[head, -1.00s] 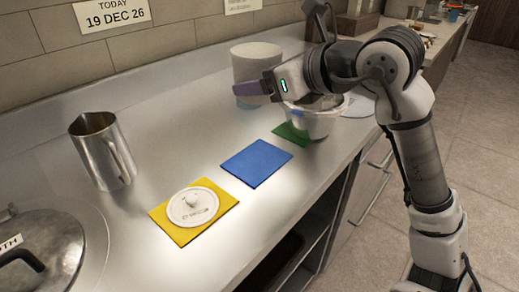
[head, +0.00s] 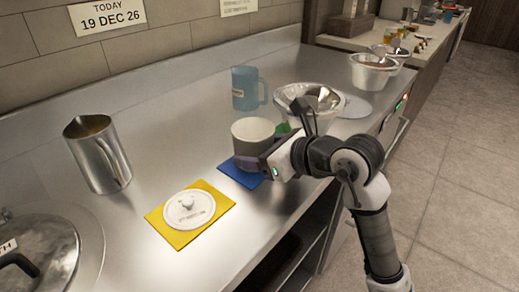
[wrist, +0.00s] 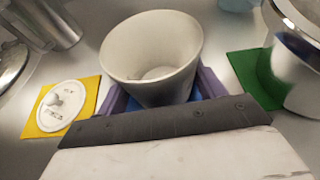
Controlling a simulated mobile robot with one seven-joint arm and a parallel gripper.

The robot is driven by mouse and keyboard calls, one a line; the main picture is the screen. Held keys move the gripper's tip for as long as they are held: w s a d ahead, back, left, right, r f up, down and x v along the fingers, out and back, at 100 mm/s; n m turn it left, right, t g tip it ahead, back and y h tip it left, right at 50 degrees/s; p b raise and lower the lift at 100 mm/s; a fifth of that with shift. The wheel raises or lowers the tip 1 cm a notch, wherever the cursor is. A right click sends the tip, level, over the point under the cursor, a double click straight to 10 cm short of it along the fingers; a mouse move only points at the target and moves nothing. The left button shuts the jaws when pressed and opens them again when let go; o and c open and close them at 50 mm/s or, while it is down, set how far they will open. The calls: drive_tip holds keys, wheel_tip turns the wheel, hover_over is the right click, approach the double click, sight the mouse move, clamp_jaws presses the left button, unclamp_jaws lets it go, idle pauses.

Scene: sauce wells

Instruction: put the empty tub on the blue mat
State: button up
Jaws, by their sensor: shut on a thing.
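A white tub (head: 252,132) is over the blue mat (head: 237,174) in the head view. In the wrist view the tub (wrist: 152,52) is open at the top and looks empty inside. My gripper (head: 250,162) is shut on the tub, with its purple fingers on either side of its lower part. The blue mat shows around and below the tub; a strip of it also shows in the wrist view (wrist: 131,105). I cannot tell whether the tub's base touches the mat.
A white lid (head: 189,209) lies on a yellow mat (head: 163,231) in front.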

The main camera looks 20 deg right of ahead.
drive_tip(key=shift+f, duration=0.2)
drive_tip(key=o, duration=1.3)
drive_tip(key=shift+r, duration=0.1)
drive_tip(key=shift+r, duration=0.2)
drive_tip(key=b+v, duration=0.1)
drive_tip(key=v, duration=0.9)
drive_tip(key=shift+s+d+b, duration=0.25)
drive_tip(key=shift+s+b, duration=0.05)
drive_tip(key=shift+b, duration=0.1)
drive_tip(key=shift+s+d+r, duration=0.25)
drive_tip(key=shift+s+r, duration=0.05)
drive_tip(key=shift+s, duration=0.15)
